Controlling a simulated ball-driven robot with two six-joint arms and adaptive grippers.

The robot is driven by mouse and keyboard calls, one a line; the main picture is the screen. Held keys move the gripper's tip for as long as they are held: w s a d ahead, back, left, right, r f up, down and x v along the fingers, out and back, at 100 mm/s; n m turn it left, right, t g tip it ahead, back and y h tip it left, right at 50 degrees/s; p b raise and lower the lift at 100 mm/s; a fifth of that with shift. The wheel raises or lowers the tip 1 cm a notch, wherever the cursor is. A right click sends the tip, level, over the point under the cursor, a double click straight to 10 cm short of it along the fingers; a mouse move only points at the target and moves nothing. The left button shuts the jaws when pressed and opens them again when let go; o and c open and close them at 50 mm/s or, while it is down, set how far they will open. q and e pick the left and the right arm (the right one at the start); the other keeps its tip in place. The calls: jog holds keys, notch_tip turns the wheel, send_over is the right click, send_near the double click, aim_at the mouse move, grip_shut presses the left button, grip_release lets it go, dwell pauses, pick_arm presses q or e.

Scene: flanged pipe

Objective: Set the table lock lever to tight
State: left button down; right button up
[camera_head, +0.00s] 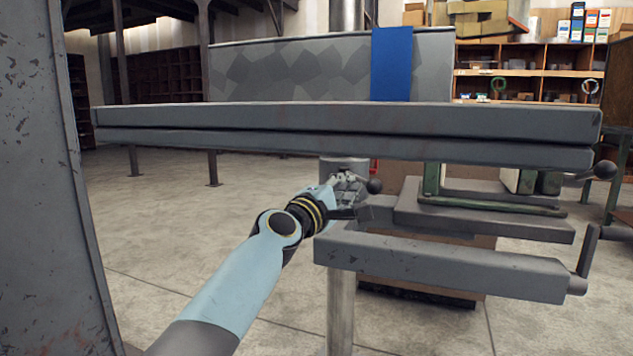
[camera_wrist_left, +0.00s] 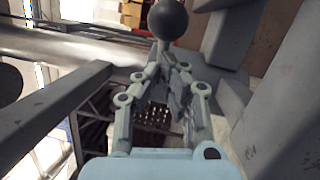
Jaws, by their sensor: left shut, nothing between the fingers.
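The table lock lever shows as a dark ball knob (camera_head: 374,185) under the long grey table, beside the column. In the left wrist view the round knob (camera_wrist_left: 168,18) is large, just beyond my fingertips. My left gripper (camera_head: 350,183) is shut and empty, with its tips close to the knob. In the left wrist view the fingers (camera_wrist_left: 165,62) come together just below the ball. I cannot tell whether they touch it. The lever's stem is mostly hidden by the gripper. My right gripper is not in view.
The long grey table (camera_head: 350,118) spans above my left arm. A grey beam (camera_head: 440,267) with a crank handle (camera_head: 587,250) lies below and right. Another ball knob (camera_head: 605,170) sits at the far right. Open floor (camera_head: 170,220) lies to the left.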

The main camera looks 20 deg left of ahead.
aim_at(363, 182)
pick_arm(q)
jog(key=shift+w+d, duration=0.35)
jog(key=shift+d, duration=0.35)
jog(key=shift+w+d, duration=0.35)
jog(key=shift+d, duration=0.35)
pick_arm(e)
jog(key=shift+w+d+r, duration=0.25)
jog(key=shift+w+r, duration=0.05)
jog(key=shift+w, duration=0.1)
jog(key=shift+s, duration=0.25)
